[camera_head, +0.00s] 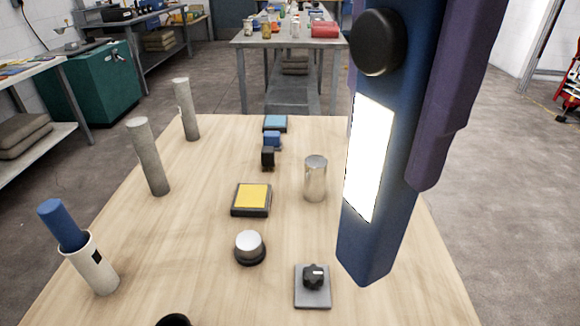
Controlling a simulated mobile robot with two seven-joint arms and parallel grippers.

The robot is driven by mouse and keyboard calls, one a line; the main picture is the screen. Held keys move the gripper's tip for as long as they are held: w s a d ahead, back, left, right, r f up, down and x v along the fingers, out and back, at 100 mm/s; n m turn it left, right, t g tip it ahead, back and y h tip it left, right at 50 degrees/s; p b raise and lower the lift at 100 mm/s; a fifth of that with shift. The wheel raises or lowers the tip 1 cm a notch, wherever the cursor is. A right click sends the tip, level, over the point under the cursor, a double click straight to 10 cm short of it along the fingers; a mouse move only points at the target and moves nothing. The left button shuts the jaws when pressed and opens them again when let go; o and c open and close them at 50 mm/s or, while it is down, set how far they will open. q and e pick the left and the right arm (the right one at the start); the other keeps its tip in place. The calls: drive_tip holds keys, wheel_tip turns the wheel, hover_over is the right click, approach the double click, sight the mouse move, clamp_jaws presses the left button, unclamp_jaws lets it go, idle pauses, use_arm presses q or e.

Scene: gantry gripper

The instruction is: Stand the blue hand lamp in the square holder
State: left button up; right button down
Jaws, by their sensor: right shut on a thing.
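The blue hand lamp (378,245) is large and close to the camera, upright with a slight tilt, above the right side of the table. It has a lit white panel and a black round knob. My right gripper (392,150) is shut on it, with a purple finger along its right side and a sliver of the other at its left edge. The lamp's lower end hangs clear in the picture; its height above the table is hard to tell. I cannot make out a square holder; the lamp hides part of the table. My left gripper is not in view.
The wooden table (205,270) bears a white tube (97,272) with a blue rod, two grey posts (150,160), a yellow pad (252,196), a metal cylinder (315,180), a silver knob (249,246), a black knob on a plate (312,296), and small blue items (275,123).

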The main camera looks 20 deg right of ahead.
sight(369, 160)
drive_tip(key=n, duration=0.2)
drive_tip(key=s+a+f+n, duration=0.1)
drive_tip(key=n, duration=0.2)
drive_tip(key=a+n, duration=0.1)
drive_tip(key=n, duration=0.2)
drive_tip(key=shift+s+a+f, duration=0.15)
drive_tip(key=shift+s, duration=0.2)
drive_tip(key=n, duration=0.3)
drive_tip(key=shift+s+a+f, duration=0.15)
drive_tip(key=shift+s+a, duration=0.1)
drive_tip(key=shift+a, duration=0.1)
drive_tip(key=shift+s+a+f+n+b, duration=0.15)
drive_tip(key=shift+n+b, duration=0.15)
drive_tip(key=shift+n, duration=0.2)
wheel_tip(369, 160, down, 20)
drive_tip(key=b, duration=0.3)
drive_tip(key=shift+c, duration=1.6)
unclamp_jaws()
wheel_tip(369, 160, up, 12)
drive_tip(key=p, duration=0.1)
